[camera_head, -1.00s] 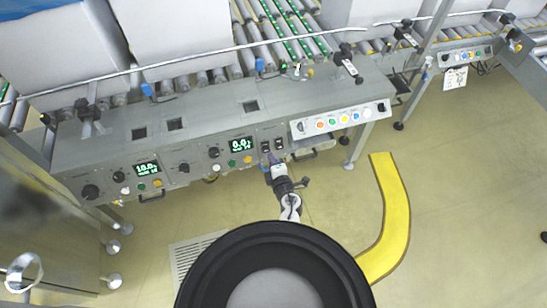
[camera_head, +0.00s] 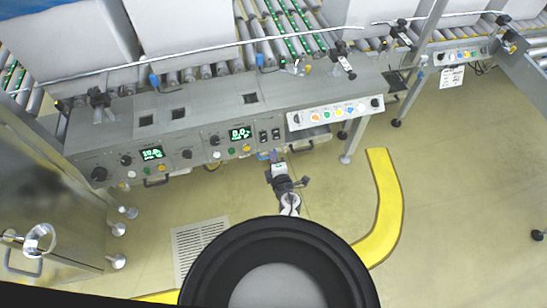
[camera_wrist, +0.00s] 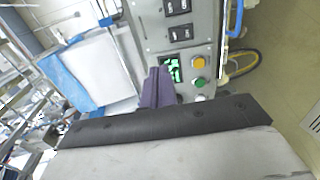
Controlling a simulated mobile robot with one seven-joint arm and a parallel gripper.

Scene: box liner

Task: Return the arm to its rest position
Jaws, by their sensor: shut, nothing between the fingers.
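My gripper (camera_head: 272,156) is at the front of the grey control panel (camera_head: 205,128), just below the two black rocker switches (camera_head: 269,135). Its purple fingers are together and hold nothing; they show in the wrist view (camera_wrist: 157,88), in front of the green-lit display (camera_wrist: 174,70). My arm reaches forward from my base toward the panel and looks apart from it, though the exact gap is hard to tell.
A strip of coloured buttons (camera_head: 336,113) lies right of the gripper. Roller conveyors (camera_head: 290,30) with large pale boxes (camera_head: 190,30) stand behind the panel. A yellow curved floor piece (camera_head: 385,205) lies to the right. Open floor (camera_head: 450,200) extends beyond it.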

